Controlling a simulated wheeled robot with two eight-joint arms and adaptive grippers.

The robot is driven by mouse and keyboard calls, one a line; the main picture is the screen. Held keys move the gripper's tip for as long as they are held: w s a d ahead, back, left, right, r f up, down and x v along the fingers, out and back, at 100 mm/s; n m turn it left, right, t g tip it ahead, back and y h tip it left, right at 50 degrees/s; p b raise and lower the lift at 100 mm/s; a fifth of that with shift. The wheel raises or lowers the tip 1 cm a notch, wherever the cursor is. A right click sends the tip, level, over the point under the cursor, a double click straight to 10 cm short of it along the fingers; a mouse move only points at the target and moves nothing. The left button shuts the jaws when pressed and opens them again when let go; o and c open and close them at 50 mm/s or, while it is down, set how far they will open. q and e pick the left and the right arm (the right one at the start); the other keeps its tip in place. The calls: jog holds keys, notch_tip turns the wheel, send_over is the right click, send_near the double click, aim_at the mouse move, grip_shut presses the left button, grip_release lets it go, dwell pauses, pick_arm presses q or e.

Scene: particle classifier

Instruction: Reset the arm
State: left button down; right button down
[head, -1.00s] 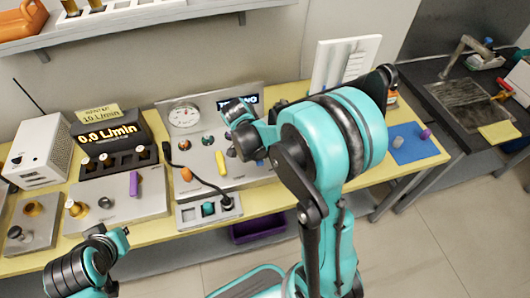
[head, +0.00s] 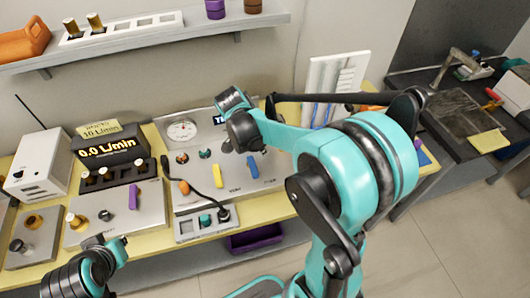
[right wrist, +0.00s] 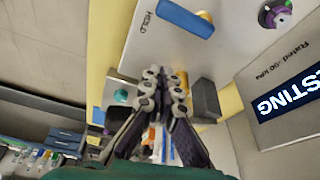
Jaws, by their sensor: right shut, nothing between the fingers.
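My right arm reaches across the front of the bench in the head view, its wrist (head: 238,118) in front of the gauge panel (head: 200,165); its gripper's fingers are not clear there. In the right wrist view my right gripper (right wrist: 164,76) is shut and empty, its fingertips together. Beyond them is a panel with a blue handle (right wrist: 186,17) by a HOLD label, a dark block (right wrist: 205,99) and a teal knob (right wrist: 120,96).
The 0.0 L/min display unit (head: 110,148) and a white box (head: 38,165) stand on the yellow bench. A shelf (head: 150,36) hangs above; a purple bin (head: 253,238) is below.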

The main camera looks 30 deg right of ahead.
jog(key=shift+a+r, duration=0.15)
jog(key=shift+a, duration=0.05)
dwell(0.4)
jog(key=s+a+r+n+t+y+b, duration=0.2)
jog(key=s+a+n+t, duration=0.5)
jog(key=s+n, duration=0.5)
jog(key=a+r+n+y, duration=0.1)
jog(key=a+n, duration=0.1)
jog(key=n, duration=0.4)
jog(key=shift+a+r+y+b, duration=0.2)
jog(key=shift+y+b, duration=0.1)
jog(key=shift+y, duration=0.1)
